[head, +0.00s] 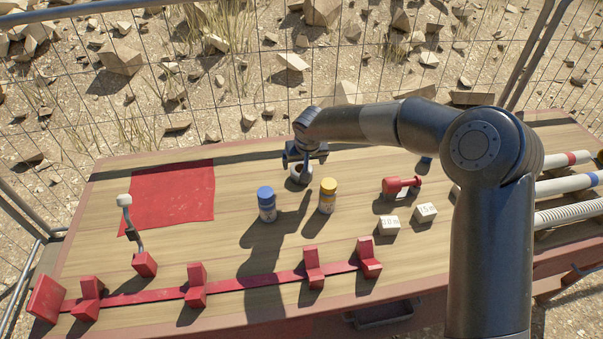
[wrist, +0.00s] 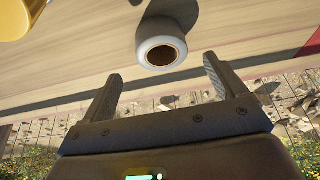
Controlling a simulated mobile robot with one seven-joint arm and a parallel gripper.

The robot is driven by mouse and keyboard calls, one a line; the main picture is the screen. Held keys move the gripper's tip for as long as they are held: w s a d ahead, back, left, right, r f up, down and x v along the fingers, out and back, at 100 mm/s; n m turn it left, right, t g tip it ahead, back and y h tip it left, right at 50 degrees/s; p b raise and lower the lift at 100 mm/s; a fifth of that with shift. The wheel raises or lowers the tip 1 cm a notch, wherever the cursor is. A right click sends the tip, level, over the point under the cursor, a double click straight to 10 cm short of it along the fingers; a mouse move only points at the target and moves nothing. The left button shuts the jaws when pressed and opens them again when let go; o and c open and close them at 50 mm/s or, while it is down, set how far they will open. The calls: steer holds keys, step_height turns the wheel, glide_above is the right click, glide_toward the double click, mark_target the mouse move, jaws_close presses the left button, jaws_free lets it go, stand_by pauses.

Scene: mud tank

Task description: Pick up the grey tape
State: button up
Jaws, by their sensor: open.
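The grey tape (wrist: 161,45) is a pale grey roll with a brown core, on the wooden table in the wrist view. It lies just beyond the fingertips, roughly centred between them. In the head view the tape (head: 300,174) shows under my gripper (head: 303,152), partly covered by it. In the wrist view my gripper (wrist: 162,75) is open, with one finger to each side and nothing between them. I cannot tell whether a finger touches the tape.
A blue-capped jar (head: 266,205) and a yellow-capped jar (head: 327,196) stand nearby on the table (head: 235,240). A red clamp-like tool (head: 402,186) and two white blocks (head: 389,225) are to the right. A red mat (head: 185,195) lies left. A wire fence (head: 250,80) runs behind.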

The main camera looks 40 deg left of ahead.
mark_target(301, 168)
steer(key=shift+a+x, duration=0.15)
steer(key=shift+x, duration=1.5)
steer(key=shift+a+x, duration=0.1)
steer(key=shift+x, duration=1.55)
steer(key=shift+r, duration=0.1)
steer(key=c, duration=1.1)
